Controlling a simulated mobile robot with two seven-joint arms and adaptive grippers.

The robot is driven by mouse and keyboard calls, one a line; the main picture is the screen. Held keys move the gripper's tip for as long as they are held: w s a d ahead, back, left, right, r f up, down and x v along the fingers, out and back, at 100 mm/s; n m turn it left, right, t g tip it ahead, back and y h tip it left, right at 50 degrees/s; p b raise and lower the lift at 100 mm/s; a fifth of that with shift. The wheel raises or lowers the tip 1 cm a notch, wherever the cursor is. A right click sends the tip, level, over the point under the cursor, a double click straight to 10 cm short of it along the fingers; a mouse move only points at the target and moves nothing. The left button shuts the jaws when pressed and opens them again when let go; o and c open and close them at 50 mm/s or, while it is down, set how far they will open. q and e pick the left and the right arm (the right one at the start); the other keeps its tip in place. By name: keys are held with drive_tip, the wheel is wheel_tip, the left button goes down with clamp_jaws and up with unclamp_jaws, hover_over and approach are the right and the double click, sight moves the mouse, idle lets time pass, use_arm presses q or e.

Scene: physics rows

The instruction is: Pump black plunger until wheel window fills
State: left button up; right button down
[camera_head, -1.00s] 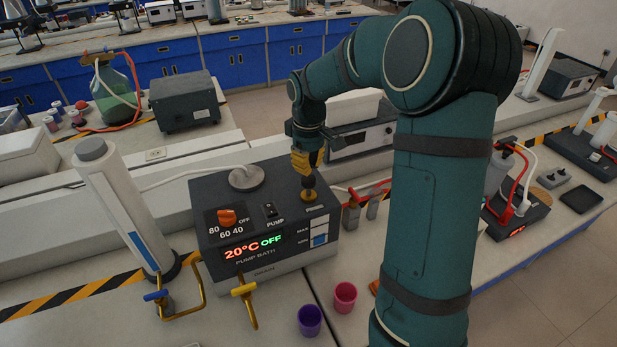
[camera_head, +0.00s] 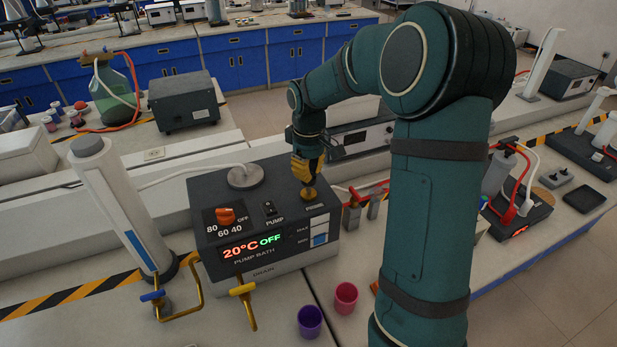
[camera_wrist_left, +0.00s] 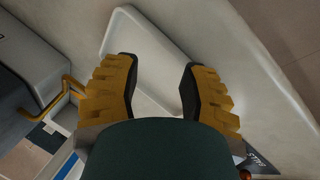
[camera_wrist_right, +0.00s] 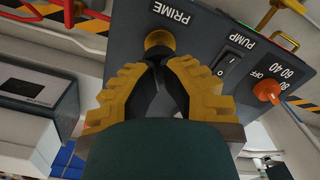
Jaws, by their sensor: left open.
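The pump bath (camera_head: 215,190) is a dark box with a lit panel reading 20°C OFF. A round brass collar (camera_head: 308,194) sits on its top; it also shows beside the PRIME label in the right wrist view (camera_wrist_right: 159,40). My right gripper (camera_head: 307,181) is shut directly over the collar, its dark fingertips close together. The black plunger is hidden behind the fingers; I cannot tell their exact contact. A small window (camera_head: 319,233) marked MAX and MIN shows white and blue; no wheel is clear. My left gripper (camera_wrist_left: 158,88) is open and empty above a pale surface.
A white column (camera_head: 115,205) stands left of the bath. Brass taps (camera_head: 243,289) stick out in front. A purple cup (camera_head: 310,320) and a pink cup (camera_head: 345,297) stand at the front. Red-handled valves (camera_head: 352,207) are close on the right.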

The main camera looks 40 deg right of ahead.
use_arm(q)
drive_tip(key=shift+f+b, duration=0.75)
drive_tip(key=shift+f, duration=0.1)
use_arm(e)
drive_tip(key=shift+f, duration=1.3)
drive_tip(key=shift+r, duration=0.1)
use_arm(q)
drive_tip(key=shift+r+p, duration=2.2)
use_arm(e)
drive_tip(key=shift+r, duration=2.65)
use_arm(q)
drive_tip(key=shift+f, duration=0.2)
use_arm(e)
drive_tip(key=shift+f, duration=0.25)
